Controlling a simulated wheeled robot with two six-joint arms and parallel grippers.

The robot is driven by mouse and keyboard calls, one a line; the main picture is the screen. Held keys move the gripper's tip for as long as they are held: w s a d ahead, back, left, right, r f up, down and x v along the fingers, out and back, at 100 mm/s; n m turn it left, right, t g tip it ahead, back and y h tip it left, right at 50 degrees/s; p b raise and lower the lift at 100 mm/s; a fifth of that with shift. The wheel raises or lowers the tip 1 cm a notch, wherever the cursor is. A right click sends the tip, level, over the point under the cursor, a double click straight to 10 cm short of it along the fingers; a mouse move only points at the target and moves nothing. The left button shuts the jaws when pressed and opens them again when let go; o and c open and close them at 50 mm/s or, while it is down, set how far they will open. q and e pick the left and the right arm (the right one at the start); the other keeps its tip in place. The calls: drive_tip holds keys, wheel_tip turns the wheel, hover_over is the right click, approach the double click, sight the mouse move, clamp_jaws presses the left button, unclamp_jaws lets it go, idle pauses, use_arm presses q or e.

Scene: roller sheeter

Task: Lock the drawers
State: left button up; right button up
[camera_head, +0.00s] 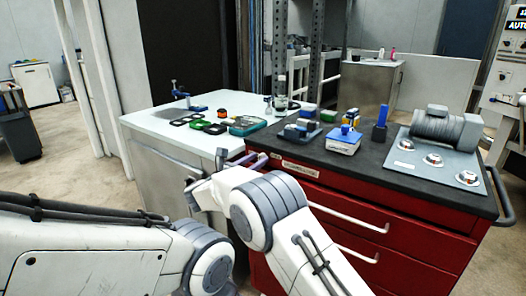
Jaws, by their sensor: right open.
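The red drawer cabinet (400,238) stands at the right under a dark worktop. Its drawers have pale bar handles (347,218), and the drawer fronts I can see look flush. A pale label strip (300,169) sits at the upper left of the front. My right gripper (232,162) is open at the cabinet's upper left front corner, and I see nothing held in it. I cannot tell whether it touches the cabinet. No lock or key is clear to me; my right arm hides the cabinet's lower left front. My left arm shows at lower left, but its gripper does not.
A white-topped bench (150,122) with a small clamp (184,98) and several tools adjoins on the left. The dark worktop (385,158) carries a motor unit (447,128), a blue-and-white box (344,140) and small parts. A rail (502,190) runs along its right side.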

drive_tip(key=shift+w+d, duration=0.2)
drive_tip(key=shift+w, duration=0.1)
drive_tip(key=shift+d, duration=0.1)
drive_tip(key=shift+d, duration=0.2)
clamp_jaws()
